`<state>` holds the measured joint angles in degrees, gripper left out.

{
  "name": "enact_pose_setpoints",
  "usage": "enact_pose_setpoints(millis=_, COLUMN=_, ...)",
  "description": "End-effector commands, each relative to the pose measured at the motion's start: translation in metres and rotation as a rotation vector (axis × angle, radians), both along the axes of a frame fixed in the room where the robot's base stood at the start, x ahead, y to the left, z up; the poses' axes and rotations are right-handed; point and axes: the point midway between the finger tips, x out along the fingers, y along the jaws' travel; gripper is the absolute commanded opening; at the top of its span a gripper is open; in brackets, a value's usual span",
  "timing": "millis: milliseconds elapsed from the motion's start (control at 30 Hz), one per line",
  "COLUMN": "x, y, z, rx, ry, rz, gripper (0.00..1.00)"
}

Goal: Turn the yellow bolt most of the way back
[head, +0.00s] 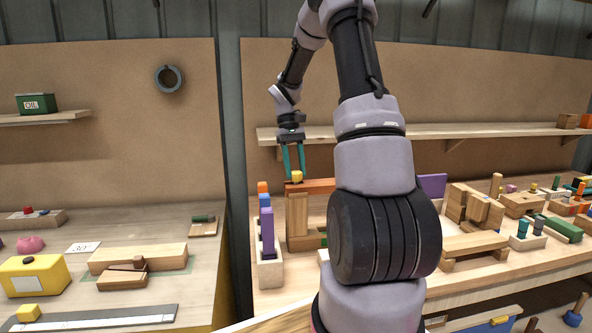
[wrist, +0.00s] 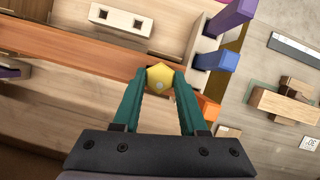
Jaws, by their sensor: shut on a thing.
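The yellow bolt (head: 297,176) stands at the left end of an orange-brown wooden beam that rests on an upright wooden block (head: 298,215). In the wrist view the bolt's faceted yellow head (wrist: 160,77) sits between the tips of two teal fingers. My gripper (head: 293,177) comes down from above and is shut on the bolt, with a finger on each side. The gripper also shows in the wrist view (wrist: 161,82). The bolt's shaft is hidden. Part of the beam (wrist: 70,50) is hidden behind my arm in the head view.
A pale rack (head: 268,270) with purple, blue and orange pegs stands just left of the block. A wall shelf (head: 480,132) runs behind my arm. Many wooden blocks and coloured pieces crowd the bench at right. A gap separates the left bench.

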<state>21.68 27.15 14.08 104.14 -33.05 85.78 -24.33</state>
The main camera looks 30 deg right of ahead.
Motion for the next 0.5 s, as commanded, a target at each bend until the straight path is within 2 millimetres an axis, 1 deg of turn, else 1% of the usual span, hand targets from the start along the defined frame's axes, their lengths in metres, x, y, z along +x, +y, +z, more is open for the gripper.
enact_pose_setpoints(millis=33, x=0.0005, y=0.0023, z=0.0006, rx=0.0, ry=0.0, rz=0.069, gripper=0.0)
enact_pose_setpoints(millis=100, x=0.0004, y=0.0022, z=0.0009, rx=0.001, ry=-0.001, rz=0.131, gripper=0.0)
enact_pose_setpoints(millis=300, x=0.0003, y=0.0013, z=0.0008, rx=0.001, ry=-0.001, rz=0.149, gripper=0.0)
enact_pose_setpoints(millis=333, x=0.0003, y=0.0013, z=0.0008, rx=0.001, ry=-0.001, rz=0.149, gripper=0.46)
enact_pose_setpoints(millis=367, x=0.0003, y=0.0013, z=0.0008, rx=0.001, ry=0.0, rz=0.148, gripper=0.57)
enact_pose_setpoints(millis=400, x=0.0003, y=0.0013, z=0.0008, rx=0.002, ry=0.0, rz=0.148, gripper=0.72)
enact_pose_setpoints(millis=433, x=0.0003, y=0.0013, z=0.0007, rx=0.002, ry=0.0, rz=0.148, gripper=0.77)
enact_pose_setpoints(millis=500, x=0.0002, y=0.0013, z=0.0007, rx=0.001, ry=0.0, rz=0.147, gripper=0.77)
